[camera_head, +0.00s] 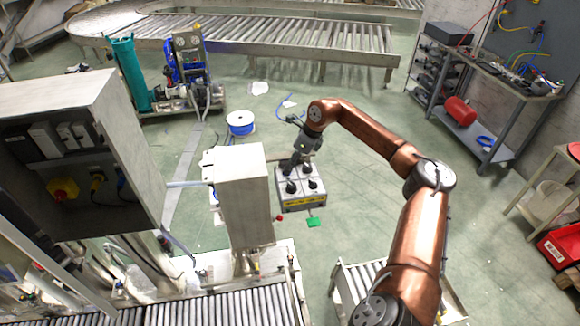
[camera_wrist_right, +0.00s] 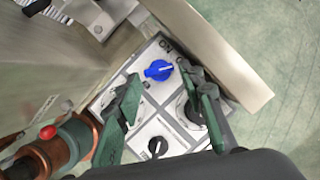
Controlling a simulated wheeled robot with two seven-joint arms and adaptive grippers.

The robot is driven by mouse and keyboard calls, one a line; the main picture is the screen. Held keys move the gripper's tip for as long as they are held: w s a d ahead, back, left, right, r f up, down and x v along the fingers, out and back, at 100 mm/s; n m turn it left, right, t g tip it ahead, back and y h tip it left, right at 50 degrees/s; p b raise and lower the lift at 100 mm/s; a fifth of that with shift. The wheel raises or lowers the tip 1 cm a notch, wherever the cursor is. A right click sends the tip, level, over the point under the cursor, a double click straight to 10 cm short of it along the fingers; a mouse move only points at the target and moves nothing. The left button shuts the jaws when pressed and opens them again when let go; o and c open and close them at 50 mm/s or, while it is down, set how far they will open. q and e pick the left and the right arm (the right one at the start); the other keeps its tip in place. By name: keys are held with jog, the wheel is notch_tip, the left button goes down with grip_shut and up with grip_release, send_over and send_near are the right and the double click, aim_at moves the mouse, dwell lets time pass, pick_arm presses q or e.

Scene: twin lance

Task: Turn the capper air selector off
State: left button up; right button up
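A grey selector box (camera_head: 300,203) with black knobs on top and a yellow label strip stands in the middle of the head view. My right gripper (camera_head: 296,162) is just above it. In the right wrist view, the panel (camera_wrist_right: 137,138) shows a blue knob (camera_wrist_right: 158,70) with a white pointer mark toward the right, an "ON" label above it, and a black knob (camera_wrist_right: 158,147) lower down. Which knob is the capper air selector cannot be read. My left gripper is not in view.
A tall metal housing (camera_head: 244,195) stands just left of the box. A grey cabinet (camera_head: 75,140) is at the left and roller conveyors (camera_head: 300,40) run behind. The green floor right of the box is clear.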

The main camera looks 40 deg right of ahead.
jog(key=v, duration=1)
jog(key=shift+d+r, duration=0.15)
jog(key=shift+r, duration=0.15)
jog(key=shift+s, duration=0.1)
